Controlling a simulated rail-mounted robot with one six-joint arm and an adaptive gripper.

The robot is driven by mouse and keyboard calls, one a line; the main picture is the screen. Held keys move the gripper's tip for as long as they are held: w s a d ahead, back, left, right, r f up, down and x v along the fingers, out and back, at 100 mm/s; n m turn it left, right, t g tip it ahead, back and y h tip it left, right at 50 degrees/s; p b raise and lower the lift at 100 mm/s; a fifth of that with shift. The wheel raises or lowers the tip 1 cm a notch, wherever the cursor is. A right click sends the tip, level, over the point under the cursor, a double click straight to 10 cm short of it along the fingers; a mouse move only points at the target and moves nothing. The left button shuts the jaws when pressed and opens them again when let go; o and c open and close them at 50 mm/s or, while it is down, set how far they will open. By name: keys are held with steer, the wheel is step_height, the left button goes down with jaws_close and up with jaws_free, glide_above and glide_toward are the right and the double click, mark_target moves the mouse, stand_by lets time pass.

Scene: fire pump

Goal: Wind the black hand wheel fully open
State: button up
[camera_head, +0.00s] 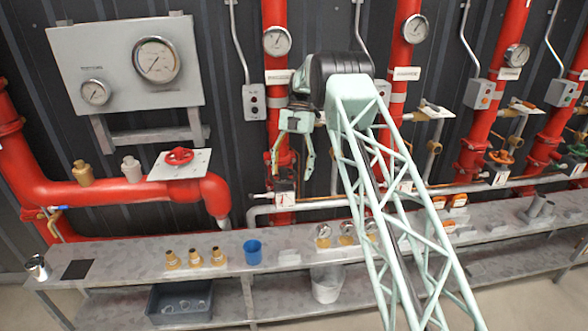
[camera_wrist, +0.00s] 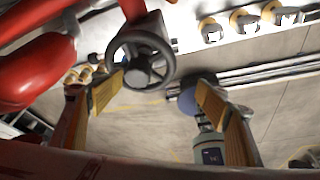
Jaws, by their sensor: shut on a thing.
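The black hand wheel (camera_wrist: 143,73) shows in the wrist view, with a round hub and spokes, in front of a red pipe. My gripper (camera_wrist: 160,85) has one finger on each side of the wheel. The left finger overlaps the wheel's left rim; the right finger lies just beyond its right rim. My gripper is shut on the wheel, its fingers well apart across it. In the head view my gripper (camera_head: 291,173) points down in front of a red riser pipe, and the wheel there is too small and dark to make out clearly.
A grey bench (camera_head: 130,270) runs below, bearing brass fittings (camera_head: 195,258) and a blue cup (camera_head: 253,252). A red hand wheel (camera_head: 179,156) sits on a plate to the left. More red risers (camera_head: 490,100) with valves stand to the right. A gauge panel (camera_head: 125,65) hangs upper left.

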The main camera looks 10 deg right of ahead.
mark_target(282, 169)
steer(key=shift+w+a+r, duration=0.55)
steer(key=shift+w+r, duration=0.15)
steer(key=shift+r, duration=0.2)
steer(key=o, duration=0.9)
steer(key=shift+a, duration=0.1)
steer(key=shift+c, duration=0.2)
steer(key=shift+w+a+t, duration=0.1)
steer(key=shift+t, duration=0.2)
steer(key=m, duration=0.1)
steer(key=a+f+m+b, duration=0.1)
steer(key=shift+w+a+f+m+y, duration=0.25)
steer(key=shift+w+a+m+y, duration=0.05)
steer(key=shift+w+y, duration=0.1)
steer(key=shift+s+a+f+m+t+b, duration=0.15)
steer(key=shift+a+m+b, duration=0.15)
steer(key=shift+a, duration=0.15)
steer(key=shift+s+a+m+t+b, duration=0.1)
steer(key=shift+a+m+t+b, duration=0.15)
steer(key=shift+a, duration=0.2)
steer(key=shift+f+m, duration=0.1)
steer(key=shift+m, duration=0.35)
steer(key=shift+d+f+m+y+b, duration=0.1)
steer(key=shift+f+m+y+b, duration=0.05)
steer(key=shift+m+y+b, duration=0.2)
steer(key=shift+s+m+t+b, duration=0.3)
steer(key=shift+m+b, duration=0.2)
steer(key=shift+m, duration=0.15)
steer(key=shift+m+b, duration=0.35)
steer(key=shift+m, duration=0.25)
